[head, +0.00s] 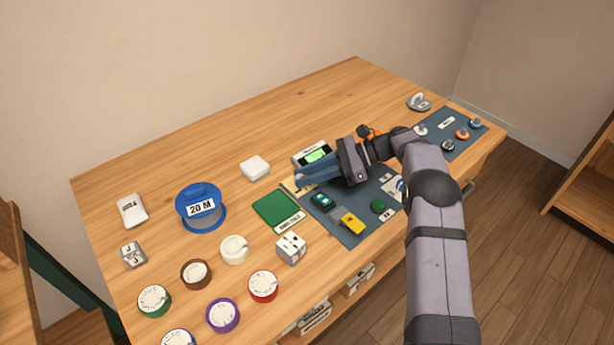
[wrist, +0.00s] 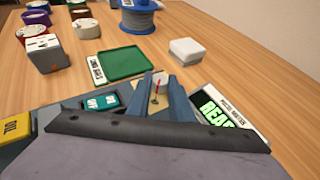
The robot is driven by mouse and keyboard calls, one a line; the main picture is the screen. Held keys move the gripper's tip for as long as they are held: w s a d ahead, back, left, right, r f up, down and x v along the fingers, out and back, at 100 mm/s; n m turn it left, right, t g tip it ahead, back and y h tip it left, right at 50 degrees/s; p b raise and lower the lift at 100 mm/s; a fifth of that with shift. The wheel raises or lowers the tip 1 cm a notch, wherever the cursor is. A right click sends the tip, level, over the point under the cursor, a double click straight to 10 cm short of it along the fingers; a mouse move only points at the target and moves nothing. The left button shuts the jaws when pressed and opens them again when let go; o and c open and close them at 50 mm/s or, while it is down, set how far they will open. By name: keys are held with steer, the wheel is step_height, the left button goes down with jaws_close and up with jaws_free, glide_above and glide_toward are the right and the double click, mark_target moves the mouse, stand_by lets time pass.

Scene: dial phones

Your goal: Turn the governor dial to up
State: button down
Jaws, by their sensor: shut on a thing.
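My gripper (wrist: 163,82) reaches over the left end of the blue-grey panel (head: 345,233), its blue fingers pointing left in the head view (head: 300,177). In the wrist view the fingers are shut on a small pale dial with a red pointer line (wrist: 158,88). This dial stands on a tan plate (wrist: 142,98). The pointer appears nearly upright in the wrist picture. No readable label confirms that it is the governor dial. In the head view the fingers hide the dial, and only part of the tan plate (head: 291,188) shows.
A display box with green lettering (head: 317,155) stands close beside the fingers. A green tray (head: 276,210), a teal device (head: 322,201) and a yellow device (head: 352,222) are nearby. A second panel with several knobs (head: 450,133) lies right. Open table (head: 240,130) lies behind.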

steer(key=shift+r, duration=0.1)
stand_by(0.6)
steer(key=c, duration=1.6)
jaws_free()
steer(key=shift+o, duration=0.2)
steer(key=shift+d, duration=0.1)
steer(key=b+v, duration=0.1)
steer(key=v, duration=0.5)
steer(key=shift+w+d+r, duration=0.1)
steer(key=shift+w+d, duration=0.05)
steer(key=shift+d, duration=0.05)
steer(key=shift+d+r, duration=0.1)
steer(key=shift+d, duration=0.15)
steer(key=shift+r, duration=0.1)
